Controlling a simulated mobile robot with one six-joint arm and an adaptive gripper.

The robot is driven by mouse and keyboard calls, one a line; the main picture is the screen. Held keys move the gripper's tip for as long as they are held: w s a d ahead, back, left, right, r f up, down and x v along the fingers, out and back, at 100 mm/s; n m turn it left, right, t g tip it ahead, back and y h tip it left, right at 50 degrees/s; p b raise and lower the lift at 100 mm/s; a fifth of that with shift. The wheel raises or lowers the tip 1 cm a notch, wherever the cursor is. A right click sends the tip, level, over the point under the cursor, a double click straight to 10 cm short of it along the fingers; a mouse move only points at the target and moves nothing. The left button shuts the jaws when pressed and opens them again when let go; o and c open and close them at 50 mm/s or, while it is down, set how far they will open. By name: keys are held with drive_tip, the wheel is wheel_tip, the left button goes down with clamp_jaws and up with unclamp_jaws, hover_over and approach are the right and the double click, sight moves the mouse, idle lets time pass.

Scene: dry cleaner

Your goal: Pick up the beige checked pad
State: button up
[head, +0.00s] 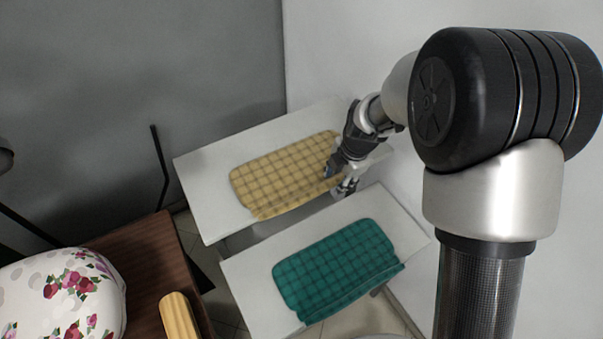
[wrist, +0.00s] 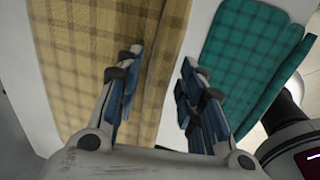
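My gripper (head: 340,180) is at the pad's right end in the head view. In the wrist view my gripper (wrist: 160,65) is open, its two blue-padded fingers apart. The left finger is over the beige pad and the right finger is beyond its edge, over the white gap. Whether a finger touches the pad is unclear.
A green checked pad (head: 335,268) lies on a second white table (head: 245,270) in front. A wall (head: 330,50) stands behind. At lower left a brown wooden table (head: 145,260) holds a floral-patterned rounded object (head: 60,295) and a yellowish wooden piece (head: 178,318).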

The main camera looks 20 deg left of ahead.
clamp_jaws()
idle(0.3)
